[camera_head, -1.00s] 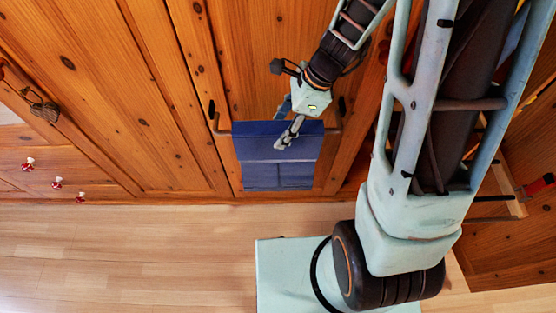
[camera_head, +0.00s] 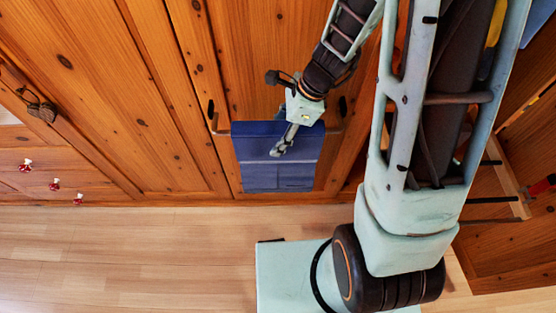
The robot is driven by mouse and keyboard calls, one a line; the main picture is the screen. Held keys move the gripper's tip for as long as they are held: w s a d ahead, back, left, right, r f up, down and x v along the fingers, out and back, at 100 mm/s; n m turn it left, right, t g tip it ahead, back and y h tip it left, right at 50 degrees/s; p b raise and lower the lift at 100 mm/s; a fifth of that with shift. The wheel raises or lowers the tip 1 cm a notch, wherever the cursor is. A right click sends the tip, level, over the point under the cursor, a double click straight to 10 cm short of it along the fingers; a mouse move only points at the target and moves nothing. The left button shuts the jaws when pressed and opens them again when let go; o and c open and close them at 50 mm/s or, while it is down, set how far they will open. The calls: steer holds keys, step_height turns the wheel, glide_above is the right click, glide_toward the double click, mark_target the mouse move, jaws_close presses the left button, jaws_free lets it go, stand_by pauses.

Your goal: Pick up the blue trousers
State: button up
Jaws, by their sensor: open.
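The blue trousers (camera_head: 262,177) hang folded over a metal rail on the wooden wardrobe front, in the middle of the head view. My gripper (camera_head: 281,148) is in front of their upper part, its fingers pointing down and left. It is open, with no cloth seen held between the fingers. Whether a finger touches the cloth cannot be told. My wrist hides a little of the trousers' top edge and of the rail.
The rail (camera_head: 221,131) shows at both sides of the trousers. Wooden panels (camera_head: 150,100) stand behind. Red mushroom-shaped knobs (camera_head: 54,185) and a dark metal hanging item (camera_head: 42,108) are at the left. The wooden floor (camera_head: 140,255) at lower left is clear.

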jaws_close()
stand_by(0.4)
